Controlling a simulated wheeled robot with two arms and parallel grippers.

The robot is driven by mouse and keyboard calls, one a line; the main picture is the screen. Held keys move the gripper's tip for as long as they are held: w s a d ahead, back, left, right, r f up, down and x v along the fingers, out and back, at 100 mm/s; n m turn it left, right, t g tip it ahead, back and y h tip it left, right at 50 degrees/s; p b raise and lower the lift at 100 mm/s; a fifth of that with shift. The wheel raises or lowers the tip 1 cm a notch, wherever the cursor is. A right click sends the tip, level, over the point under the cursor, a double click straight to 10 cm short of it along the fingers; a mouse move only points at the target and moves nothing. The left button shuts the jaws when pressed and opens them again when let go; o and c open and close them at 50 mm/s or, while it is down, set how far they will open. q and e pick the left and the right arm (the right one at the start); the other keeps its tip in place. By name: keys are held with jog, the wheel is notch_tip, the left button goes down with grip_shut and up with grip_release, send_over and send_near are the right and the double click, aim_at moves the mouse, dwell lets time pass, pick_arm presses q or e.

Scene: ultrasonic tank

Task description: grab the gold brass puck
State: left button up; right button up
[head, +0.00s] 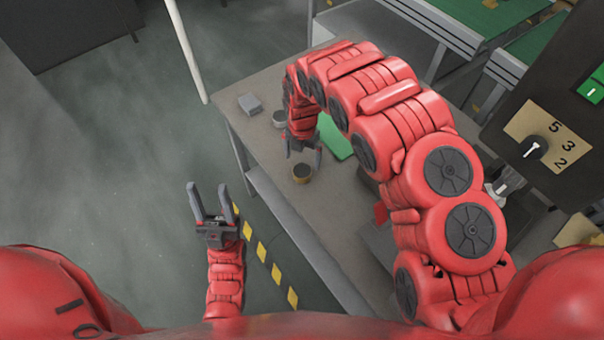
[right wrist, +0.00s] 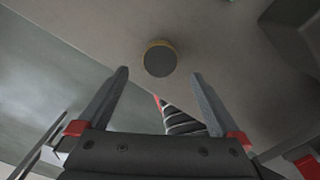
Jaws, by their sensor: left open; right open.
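The gold brass puck (head: 302,173) stands on the grey table, a short round piece with a gold side and a dark top. In the right wrist view the puck (right wrist: 159,59) lies beyond and between the fingertips, apart from both. My right gripper (head: 303,154) is open and empty, close to the puck on its far side in the head view; its fingers show clearly in the right wrist view (right wrist: 158,75). My left gripper (head: 212,190) is open and empty, off the table's left edge over the floor.
A grey table (head: 268,192) carries a grey block (head: 250,104), a grey round piece (head: 279,118) and a green piece (head: 335,138) near my right arm. A control panel (head: 550,130) with a dial stands at right. Yellow-black tape (head: 262,251) marks the floor.

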aim_at(302, 170)
jog(key=shift+d+f, duration=0.1)
jog(key=shift+f, duration=0.5)
jog(key=shift+s+f+p, duration=0.1)
jog(key=shift+f+p, duration=0.45)
jog(key=shift+p, duration=0.1)
notch_tip(302, 170, down, 3)
jog(key=shift+r+p, duration=0.1)
jog(key=shift+p, duration=0.75)
jog(key=shift+f, duration=0.75)
grip_shut()
